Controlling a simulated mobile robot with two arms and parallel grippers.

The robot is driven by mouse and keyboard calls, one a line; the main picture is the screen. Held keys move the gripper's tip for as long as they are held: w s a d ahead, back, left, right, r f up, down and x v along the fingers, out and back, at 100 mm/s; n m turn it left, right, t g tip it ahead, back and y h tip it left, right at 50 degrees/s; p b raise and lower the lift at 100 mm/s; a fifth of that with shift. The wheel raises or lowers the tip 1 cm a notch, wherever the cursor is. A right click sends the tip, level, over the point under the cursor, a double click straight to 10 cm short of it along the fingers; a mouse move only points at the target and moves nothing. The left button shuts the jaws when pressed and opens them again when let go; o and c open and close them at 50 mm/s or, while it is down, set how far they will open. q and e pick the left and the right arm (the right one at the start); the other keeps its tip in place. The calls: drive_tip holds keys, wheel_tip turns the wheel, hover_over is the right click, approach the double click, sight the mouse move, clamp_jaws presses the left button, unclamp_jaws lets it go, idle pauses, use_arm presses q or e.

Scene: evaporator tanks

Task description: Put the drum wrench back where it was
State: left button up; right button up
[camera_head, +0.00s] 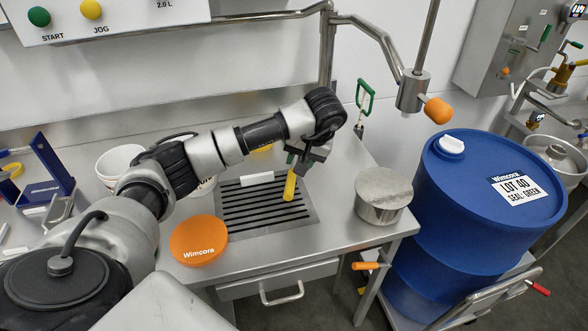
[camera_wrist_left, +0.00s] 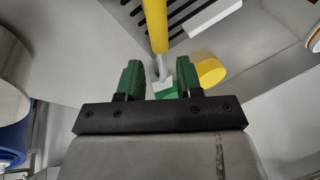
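A yellow-handled tool (camera_head: 290,185), which may be the drum wrench, is just below my left gripper (camera_head: 296,160) and in front of the slotted grate. In the left wrist view its yellow handle (camera_wrist_left: 155,25) runs to a thin grey shank ending between the green fingers of my left gripper (camera_wrist_left: 158,75). The fingers stand apart. A bright green piece (camera_wrist_left: 166,93) shows between them; I cannot tell whether they grip it or the tool. I cannot tell whether the tool touches the grate. My right gripper is not in view.
The slotted grate (camera_head: 240,222) is set in a steel bench. An orange Wimcora lid (camera_head: 198,242) and a round steel pot (camera_head: 383,195) flank it. A blue drum (camera_head: 450,205) stands at the right. A green-handled item (camera_head: 364,98) is behind the bench. A yellow disc (camera_wrist_left: 211,72) lies beside the fingers.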

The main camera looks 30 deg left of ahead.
use_arm(q)
drive_tip(key=shift+v, duration=1.8)
